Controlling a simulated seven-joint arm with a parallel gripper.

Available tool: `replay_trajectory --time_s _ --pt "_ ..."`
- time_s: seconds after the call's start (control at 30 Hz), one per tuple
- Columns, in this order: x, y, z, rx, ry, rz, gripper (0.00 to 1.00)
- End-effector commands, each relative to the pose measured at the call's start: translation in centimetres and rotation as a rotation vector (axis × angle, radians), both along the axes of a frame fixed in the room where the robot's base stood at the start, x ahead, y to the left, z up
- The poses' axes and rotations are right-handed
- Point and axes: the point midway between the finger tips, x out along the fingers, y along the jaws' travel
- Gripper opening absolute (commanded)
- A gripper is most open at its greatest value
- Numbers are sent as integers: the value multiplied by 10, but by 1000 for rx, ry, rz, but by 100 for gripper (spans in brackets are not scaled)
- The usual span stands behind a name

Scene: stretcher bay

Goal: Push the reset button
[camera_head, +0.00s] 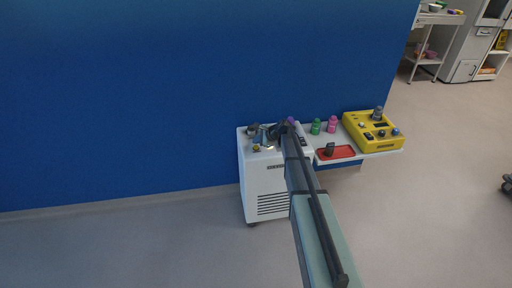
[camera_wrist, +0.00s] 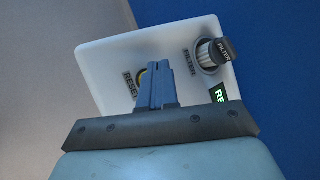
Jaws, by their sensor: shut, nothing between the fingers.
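A grey filter knob (camera_wrist: 212,53) with FILTER labels stands to the right of the fingers. In the head view my gripper (camera_head: 286,126) is over the top of the white machine (camera_head: 265,185), and the arm hides the machine's right part. The button cannot be made out there.
A shelf right of the machine holds a red tray (camera_head: 342,153) with a dark item, a green bottle (camera_head: 316,126), a pink bottle (camera_head: 332,124) and a yellow device (camera_head: 358,129). A blue wall (camera_head: 120,90) stands close behind. The floor on the left is clear.

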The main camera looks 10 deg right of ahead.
Motion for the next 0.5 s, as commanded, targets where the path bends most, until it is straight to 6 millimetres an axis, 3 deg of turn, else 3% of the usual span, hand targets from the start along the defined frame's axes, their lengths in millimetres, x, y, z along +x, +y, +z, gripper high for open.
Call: replay_trajectory --time_s 0.5 --pt "0 0 -7 0 0 0 0"
